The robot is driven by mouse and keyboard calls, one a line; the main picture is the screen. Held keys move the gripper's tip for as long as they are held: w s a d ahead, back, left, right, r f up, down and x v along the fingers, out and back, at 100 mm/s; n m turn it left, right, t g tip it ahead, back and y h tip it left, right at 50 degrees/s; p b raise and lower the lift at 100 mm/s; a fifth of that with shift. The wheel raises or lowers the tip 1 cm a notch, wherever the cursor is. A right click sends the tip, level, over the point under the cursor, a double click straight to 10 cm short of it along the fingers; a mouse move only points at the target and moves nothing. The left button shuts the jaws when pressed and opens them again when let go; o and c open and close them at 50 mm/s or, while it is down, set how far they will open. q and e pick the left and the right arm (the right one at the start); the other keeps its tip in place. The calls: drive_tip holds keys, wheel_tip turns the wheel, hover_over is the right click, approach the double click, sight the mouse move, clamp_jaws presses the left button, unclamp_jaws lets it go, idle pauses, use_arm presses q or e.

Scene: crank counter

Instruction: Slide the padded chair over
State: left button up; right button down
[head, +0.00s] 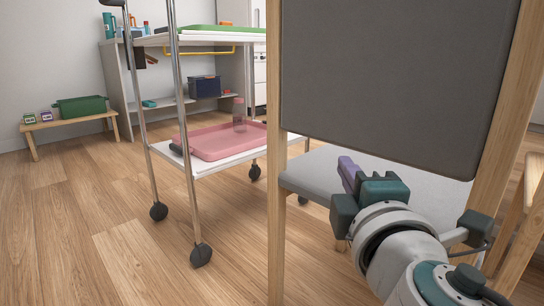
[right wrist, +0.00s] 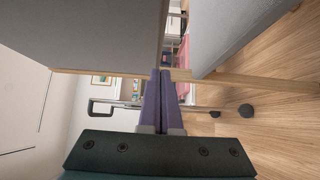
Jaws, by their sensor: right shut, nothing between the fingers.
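The padded chair fills the right of the head view, with a dark grey back pad (head: 395,70), a wooden frame (head: 274,180) and a light grey seat (head: 310,172). My right gripper (head: 346,163) has purple fingers and is just below the back pad's lower edge, in front of the seat in the picture. In the right wrist view the fingers (right wrist: 162,75) are shut and empty, pointing at the gap between two grey pads. I cannot tell whether the fingers touch the chair. My left gripper is not in view.
A wheeled trolley (head: 195,165) stands just left of the chair, with a pink tray (head: 215,145) and a bottle on its lower shelf. A low bench (head: 72,122) with a green bin (head: 82,106) is by the wall. The left floor is clear.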

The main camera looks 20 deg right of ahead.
sight(353, 151)
drive_tip(key=shift+w+d, duration=0.35)
drive_tip(key=shift+d, duration=0.35)
drive_tip(key=shift+w+d, duration=0.4)
drive_tip(key=shift+d, duration=0.25)
drive_tip(key=shift+w+d, duration=0.35)
drive_tip(key=shift+d, duration=0.35)
